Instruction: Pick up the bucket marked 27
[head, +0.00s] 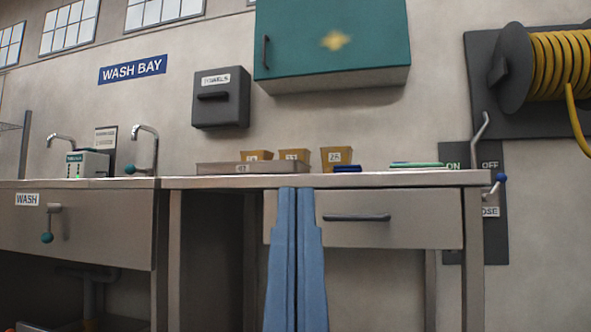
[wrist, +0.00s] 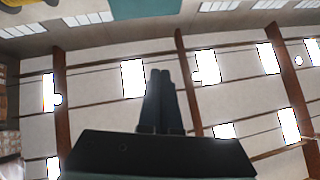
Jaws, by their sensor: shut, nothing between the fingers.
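Three small tan buckets stand in a row at the back of the steel bench in the head view. The right bucket (head: 336,158) reads 26. The middle bucket (head: 295,155) has a label that seems to end in 7, with its first digit unclear. The left bucket (head: 258,156) has a label mostly hidden. A low grey tray (head: 215,168) in front hides the lower parts of the left and middle buckets.
A teal cabinet (head: 335,40) hangs above the buckets. The sink taps (head: 146,150) stand left.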

